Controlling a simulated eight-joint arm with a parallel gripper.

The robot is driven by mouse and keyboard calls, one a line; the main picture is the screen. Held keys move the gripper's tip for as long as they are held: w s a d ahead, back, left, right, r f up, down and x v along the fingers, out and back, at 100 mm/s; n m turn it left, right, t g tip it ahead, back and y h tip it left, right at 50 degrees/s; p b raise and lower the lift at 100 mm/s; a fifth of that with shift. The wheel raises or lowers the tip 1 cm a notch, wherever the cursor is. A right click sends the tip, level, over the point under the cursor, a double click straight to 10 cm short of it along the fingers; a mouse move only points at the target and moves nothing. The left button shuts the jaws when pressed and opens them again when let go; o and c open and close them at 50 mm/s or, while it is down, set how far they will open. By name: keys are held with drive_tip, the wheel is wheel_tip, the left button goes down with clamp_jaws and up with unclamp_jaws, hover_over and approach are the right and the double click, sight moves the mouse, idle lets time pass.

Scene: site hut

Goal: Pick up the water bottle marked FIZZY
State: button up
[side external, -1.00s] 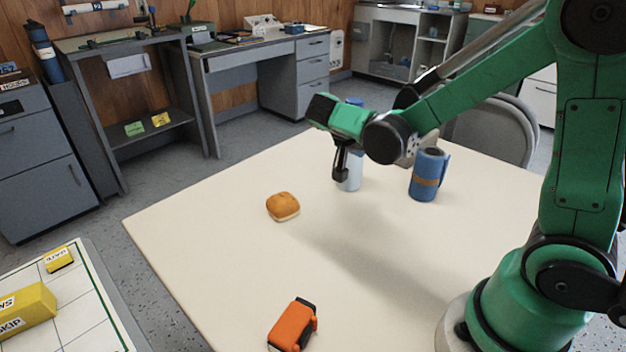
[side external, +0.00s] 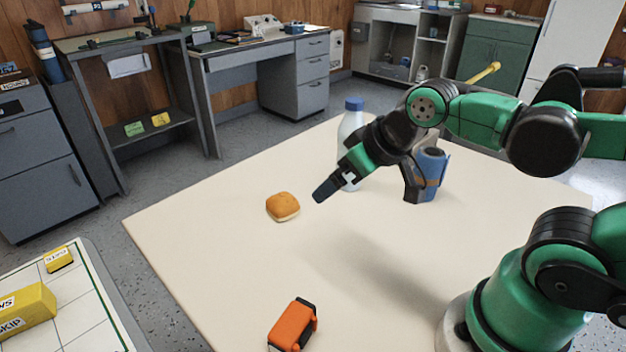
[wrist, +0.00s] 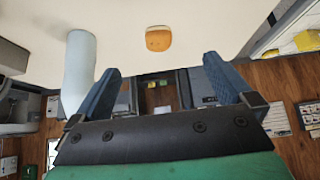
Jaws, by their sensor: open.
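A pale bottle with a blue cap (side external: 352,125) stands upright on the table, partly hidden behind my gripper in the side view. In the wrist view its pale body (wrist: 80,60) shows at the upper left, outside the left finger. No FIZZY marking can be read on it. My gripper (side external: 328,188) is above the table, in front of the bottle in the side view, pointing down and left. In the wrist view its two blue fingers (wrist: 164,82) are spread apart with nothing between them.
A bun (side external: 283,206) lies left of my gripper and also shows in the wrist view (wrist: 158,39). A blue roll-like object with a brown band (side external: 434,168) stands right of the bottle. An orange and black item (side external: 292,325) lies near the front. The table's middle is clear.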

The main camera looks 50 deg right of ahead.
idle(0.7)
wheel_tip(320, 180, up, 11)
drive_tip(key=w+d+n+t+y, duration=0.1)
drive_tip(key=w+d+t+y, duration=0.15)
drive_tip(key=d, duration=0.65)
drive_tip(key=w+d+n+t+y, duration=0.15)
drive_tip(key=w+d+t, duration=0.25)
drive_tip(key=d, duration=0.6)
drive_tip(key=shift+g+h, duration=0.35)
drive_tip(key=shift+h, duration=0.05)
drive_tip(key=shift+w+a+f, duration=0.35)
drive_tip(key=shift+w+f, duration=0.45)
drive_tip(key=shift+f, duration=1.55)
drive_tip(key=shift+w+a+f, duration=0.3)
drive_tip(key=shift+w+f, duration=0.55)
drive_tip(key=shift+f, duration=1.45)
drive_tip(key=shift+w+a+f, duration=0.35)
drive_tip(key=shift+w+f, duration=0.45)
drive_tip(key=shift+f, duration=1.55)
clamp_jaws()
